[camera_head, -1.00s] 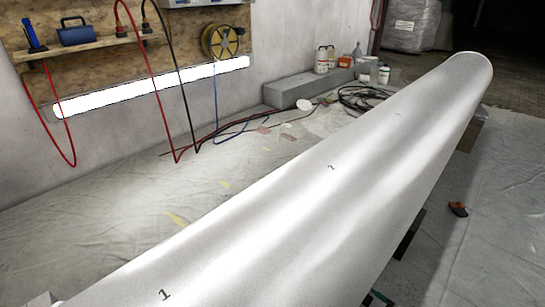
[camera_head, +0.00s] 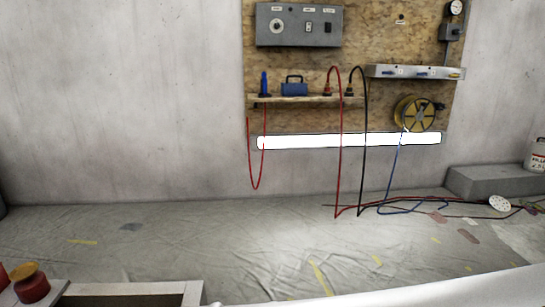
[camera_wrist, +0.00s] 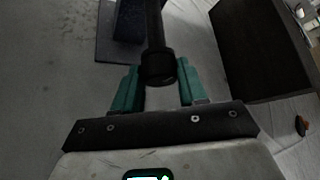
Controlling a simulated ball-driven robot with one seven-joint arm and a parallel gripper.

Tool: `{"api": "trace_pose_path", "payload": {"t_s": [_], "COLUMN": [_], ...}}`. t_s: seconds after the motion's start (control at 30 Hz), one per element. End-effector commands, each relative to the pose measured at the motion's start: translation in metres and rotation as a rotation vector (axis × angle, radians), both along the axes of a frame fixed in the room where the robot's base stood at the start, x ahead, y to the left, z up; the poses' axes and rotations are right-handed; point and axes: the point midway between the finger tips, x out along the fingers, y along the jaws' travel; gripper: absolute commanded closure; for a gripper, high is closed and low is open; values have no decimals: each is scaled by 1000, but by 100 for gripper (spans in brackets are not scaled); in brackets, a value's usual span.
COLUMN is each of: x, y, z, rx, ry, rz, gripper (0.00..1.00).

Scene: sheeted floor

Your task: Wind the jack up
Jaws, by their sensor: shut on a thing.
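In the wrist view, my gripper (camera_wrist: 158,88) has teal fingers closed on either side of a dark round handle (camera_wrist: 156,66). The handle has a thick collar at its end, and a dark rod runs from it toward the top of the picture. Beyond it, a dark block (camera_wrist: 130,22) stands on a flat dark plate (camera_wrist: 108,50) on the floor; this may be part of the jack. The rest of the jack is out of frame, so its height cannot be told. The head view does not show my gripper.
A large dark box (camera_wrist: 262,50) stands close on the right in the wrist view. In the head view, a long white cylinder (camera_head: 430,290) crosses the bottom right. A red-and-yellow knob (camera_head: 29,282) is bottom left. The sheeted floor (camera_head: 200,240) is mostly clear.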

Motion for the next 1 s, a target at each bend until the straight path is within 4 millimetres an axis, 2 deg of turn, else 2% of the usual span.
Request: {"api": "trace_pose_path", "payload": {"t_s": [0.13, 0.8, 1.0], "x": [1, 2, 1], "y": [-3, -12, -12], "z": [7, -7, -2], "rx": [128, 1087, 1209], "ry": [10, 85, 96], "rz": [-2, 1, 0], "gripper": [85, 85, 85]}}
